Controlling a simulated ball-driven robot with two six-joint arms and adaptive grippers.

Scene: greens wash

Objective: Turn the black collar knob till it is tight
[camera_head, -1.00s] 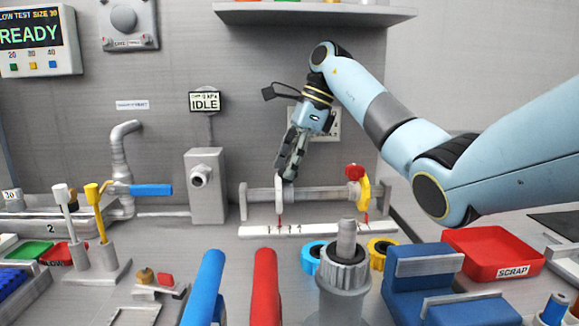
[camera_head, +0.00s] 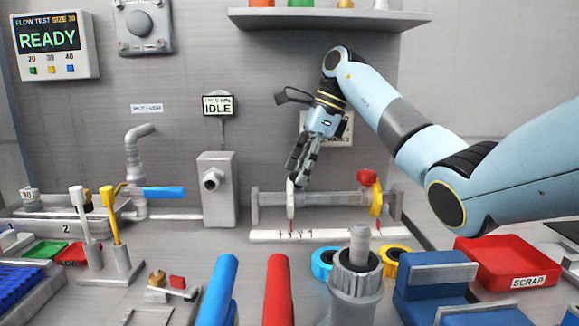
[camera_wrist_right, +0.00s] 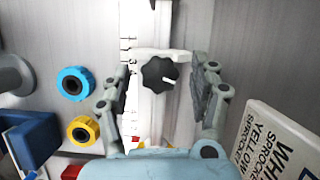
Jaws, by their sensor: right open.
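The black collar knob (camera_wrist_right: 158,74) is a lobed knob with a white pointer mark, on a white collar (camera_wrist_right: 160,53) on the rail, in the right wrist view. In the head view the white collar (camera_head: 291,200) shows on the rail, but the knob cannot be made out behind my fingers. My right gripper (camera_head: 298,180) reaches down to the collar from above. In the right wrist view my right gripper (camera_wrist_right: 160,71) is open, one finger on each side of the knob, with gaps between fingers and knob. My left gripper is not in view.
A red knob (camera_head: 367,177) and a yellow part (camera_head: 376,200) stand farther right on the rail (camera_head: 330,205). Blue (camera_head: 323,264) and yellow (camera_head: 391,253) rings lie in front. A red scrap bin (camera_head: 500,255) is at right. A shelf (camera_head: 330,18) hangs above.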

